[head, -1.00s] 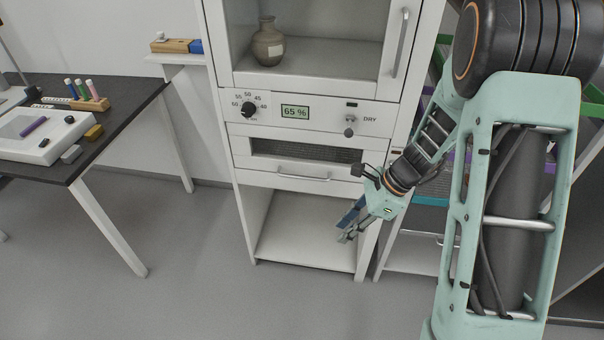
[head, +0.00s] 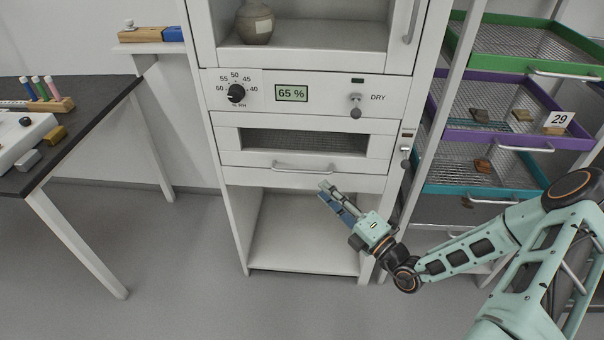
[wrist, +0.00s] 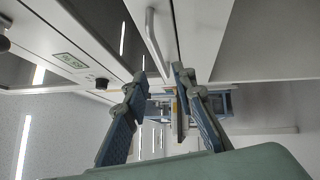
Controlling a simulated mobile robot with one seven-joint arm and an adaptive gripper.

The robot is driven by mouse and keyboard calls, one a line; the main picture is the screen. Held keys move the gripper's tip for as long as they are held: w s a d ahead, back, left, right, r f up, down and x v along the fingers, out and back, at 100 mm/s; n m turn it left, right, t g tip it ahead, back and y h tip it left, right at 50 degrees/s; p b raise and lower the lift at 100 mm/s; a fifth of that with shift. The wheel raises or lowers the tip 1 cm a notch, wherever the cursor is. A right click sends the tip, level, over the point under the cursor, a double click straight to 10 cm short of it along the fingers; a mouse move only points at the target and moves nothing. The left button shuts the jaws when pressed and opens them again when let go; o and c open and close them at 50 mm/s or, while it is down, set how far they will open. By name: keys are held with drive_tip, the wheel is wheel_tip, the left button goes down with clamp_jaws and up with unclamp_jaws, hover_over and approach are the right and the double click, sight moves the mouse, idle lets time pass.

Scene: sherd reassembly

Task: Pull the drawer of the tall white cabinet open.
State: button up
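The tall white cabinet (head: 228,215) stands in the middle of the head view. Its drawer (head: 232,138) has a dark mesh window and a bar handle (head: 303,168) along its lower front. The drawer front looks flush with the cabinet, so it is shut. My gripper (head: 328,192) is just below and right of the handle, in front of the open lower compartment. In the wrist view my gripper (wrist: 158,74) has its two fingers spread, with nothing between them. A pale handle bar (wrist: 152,35) lies ahead of the fingertips, apart from them.
Above the drawer are a dial (head: 236,93), a 65 % display (head: 291,93) and a DRY switch (head: 356,106). A jar (head: 255,24) stands behind the upper door. A rack with mesh trays (head: 490,125) is at right, a dark table (head: 95,120) at left. Floor between is clear.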

sight(304, 172)
drive_tip(key=b+x, duration=0.2)
drive_tip(key=x, duration=0.7)
drive_tip(key=shift+w+a, duration=0.2)
drive_tip(key=shift+a, duration=0.15)
clamp_jaws()
